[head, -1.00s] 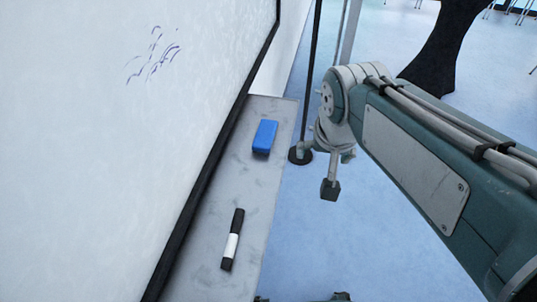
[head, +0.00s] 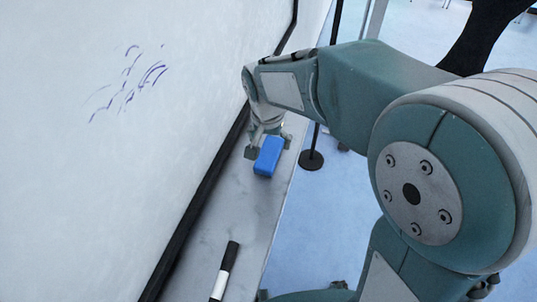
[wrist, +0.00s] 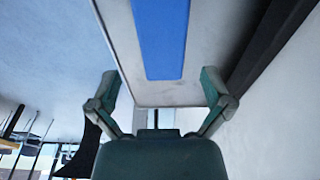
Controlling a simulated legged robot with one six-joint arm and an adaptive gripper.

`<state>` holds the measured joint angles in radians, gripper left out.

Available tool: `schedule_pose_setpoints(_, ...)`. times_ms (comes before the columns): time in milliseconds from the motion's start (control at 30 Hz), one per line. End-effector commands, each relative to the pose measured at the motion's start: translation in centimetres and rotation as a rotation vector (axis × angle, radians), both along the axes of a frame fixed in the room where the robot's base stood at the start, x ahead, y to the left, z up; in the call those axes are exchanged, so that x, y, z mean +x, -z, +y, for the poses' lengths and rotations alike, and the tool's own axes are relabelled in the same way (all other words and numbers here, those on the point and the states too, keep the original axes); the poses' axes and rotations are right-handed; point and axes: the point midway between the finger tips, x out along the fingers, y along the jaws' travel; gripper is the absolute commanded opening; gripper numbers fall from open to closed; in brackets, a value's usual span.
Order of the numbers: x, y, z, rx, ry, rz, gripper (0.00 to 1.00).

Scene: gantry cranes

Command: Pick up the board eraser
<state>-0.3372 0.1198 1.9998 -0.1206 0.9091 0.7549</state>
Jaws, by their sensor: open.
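The blue board eraser (head: 268,157) lies on the grey ledge (head: 247,205) below the whiteboard. In the wrist view the eraser (wrist: 160,40) is a long blue block beyond the fingertips, centred between them. My gripper (head: 268,146) is at the far end of the eraser in the head view, with its fingers spread. In the wrist view my gripper (wrist: 160,88) is open with nothing between its fingers. Part of the gripper is hidden behind the eraser and my arm in the head view.
A black and white marker (head: 225,271) lies nearer on the same ledge. The whiteboard (head: 100,190), with blue scribbles and a black frame, borders the ledge on the left. A stand with a round black base (head: 311,160) is on the blue floor to the right.

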Motion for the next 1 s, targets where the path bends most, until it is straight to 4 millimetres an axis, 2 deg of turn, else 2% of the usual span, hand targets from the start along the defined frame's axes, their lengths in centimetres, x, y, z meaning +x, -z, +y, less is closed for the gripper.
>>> schedule_pose_setpoints(300, 0.6, 4.4, 0.3, -0.001, -0.001, 0.004, 1.0)
schedule_pose_setpoints(600, 0.7, 5.1, 0.3, 0.001, 0.0, 0.0, 1.0)
schedule_pose_setpoints(633, 0.7, 5.1, 0.3, 0.001, 0.0, 0.0, 0.95)
schedule_pose_setpoints(667, 0.7, 5.1, 0.3, 0.001, 0.0, 0.0, 0.82)
schedule_pose_setpoints(700, 0.7, 5.1, 0.3, 0.001, 0.0, 0.0, 0.64)
schedule_pose_setpoints(800, 0.7, 5.1, 0.3, 0.001, 0.0, 0.0, 0.23)
schedule_pose_setpoints(1000, 0.7, 5.1, 0.3, 0.0, -0.001, 0.0, 0.22)
